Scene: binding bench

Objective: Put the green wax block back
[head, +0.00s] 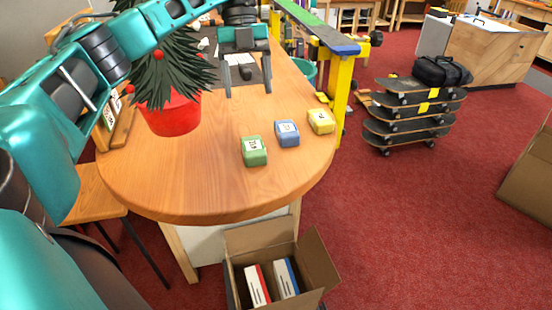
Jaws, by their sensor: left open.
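The green wax block (254,152) sits on the round-ended wooden table, near its front right edge, with a white label on top. My left gripper (248,93) is open, with its fingers pointing down, above the table and farther back than the green block. It is apart from the block, and no block is between its fingers. My right gripper is not in view.
A blue block (287,133) and a yellow block (321,121) stand in a slanting row with the green one. A red pot (172,114) with a spiky plant stands at left. An open cardboard box (261,240) holding books is below the table's front edge. The tabletop (190,180) is clear in front.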

